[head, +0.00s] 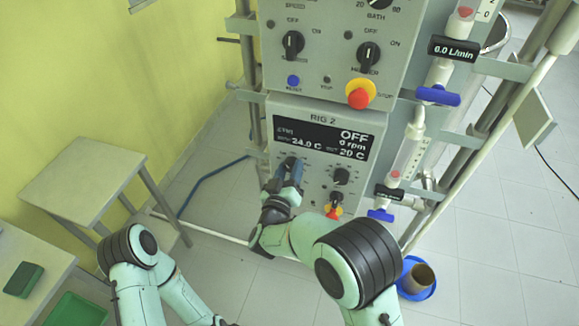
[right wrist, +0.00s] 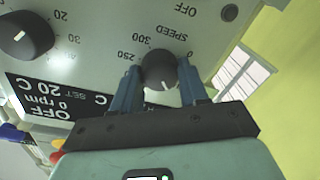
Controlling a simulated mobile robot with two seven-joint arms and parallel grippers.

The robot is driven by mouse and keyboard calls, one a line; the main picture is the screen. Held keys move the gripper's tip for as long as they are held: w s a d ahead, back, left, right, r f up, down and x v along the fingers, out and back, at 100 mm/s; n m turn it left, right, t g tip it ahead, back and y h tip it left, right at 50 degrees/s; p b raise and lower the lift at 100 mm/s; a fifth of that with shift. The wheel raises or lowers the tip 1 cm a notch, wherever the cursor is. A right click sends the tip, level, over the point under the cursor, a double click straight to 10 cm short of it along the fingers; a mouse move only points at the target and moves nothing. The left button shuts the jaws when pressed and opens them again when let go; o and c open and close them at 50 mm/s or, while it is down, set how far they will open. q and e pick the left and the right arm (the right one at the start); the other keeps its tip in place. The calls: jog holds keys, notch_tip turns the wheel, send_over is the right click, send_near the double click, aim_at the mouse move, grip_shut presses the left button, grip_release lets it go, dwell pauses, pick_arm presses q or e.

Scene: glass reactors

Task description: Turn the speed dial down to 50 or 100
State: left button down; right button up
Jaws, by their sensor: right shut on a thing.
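The speed dial (right wrist: 160,68) is a round black knob on the grey RIG 2 panel (head: 318,112). My right gripper (head: 290,172) is at the panel's left knob. In the right wrist view, its two blue fingers (right wrist: 163,78) are shut on the dial, one on each side. The dial's white mark points down in that picture, toward the gripper body. The labels 250, 300 and 0 show around it; the other numbers are hidden. The panel's display (head: 322,138) reads OFF, 0 rpm, 24.0 C and set 20 C. My left gripper is out of view.
A second black knob (head: 341,175) sits right of the dial, with a red button (head: 335,198) below it. Another control panel (head: 325,50) is above. Flow tubes with blue valves (head: 381,215) stand at the right. Side tables (head: 90,178) are at the left.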

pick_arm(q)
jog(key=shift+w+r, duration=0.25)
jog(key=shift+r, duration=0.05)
pick_arm(e)
jog(key=shift+n, duration=0.4)
jog(key=o, duration=1.1)
jog(key=shift+c, duration=0.2)
jog(key=shift+s, duration=0.1)
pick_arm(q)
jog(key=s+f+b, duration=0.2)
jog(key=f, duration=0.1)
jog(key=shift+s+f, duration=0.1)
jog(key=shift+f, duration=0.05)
pick_arm(e)
jog(key=v, duration=1.3)
jog(key=shift+s, duration=0.15)
